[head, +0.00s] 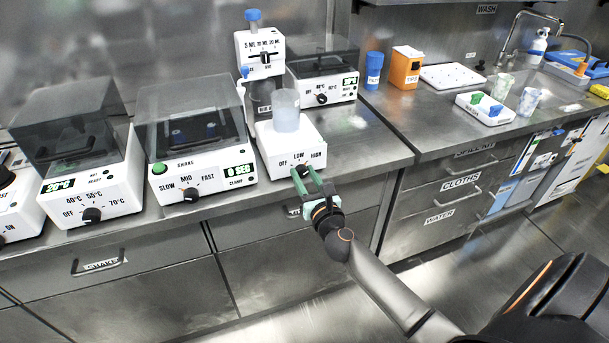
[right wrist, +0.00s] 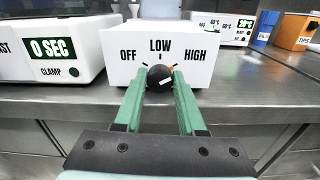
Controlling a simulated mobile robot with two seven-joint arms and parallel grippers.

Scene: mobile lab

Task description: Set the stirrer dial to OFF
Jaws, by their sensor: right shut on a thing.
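The stirrer (head: 281,157) is a white box on the steel bench, labelled OFF, LOW and HIGH; in the right wrist view its front (right wrist: 118,70) faces me. Its black dial (right wrist: 160,78) sits below LOW, between the green fingers. My right gripper (head: 302,172) is shut on the dial from the front, with one finger on each side; it also shows in the right wrist view (right wrist: 160,84). I cannot tell for sure which label the dial points to. A clear beaker (head: 286,112) stands on the stirrer. My left gripper is not in view.
Left of the stirrer stand a shaker (head: 224,175) reading 0 SEC and a heater (head: 112,193) with a clear lid. A dispenser (head: 259,48) and another white device (head: 337,90) stand behind. The bench edge is just in front of the stirrer.

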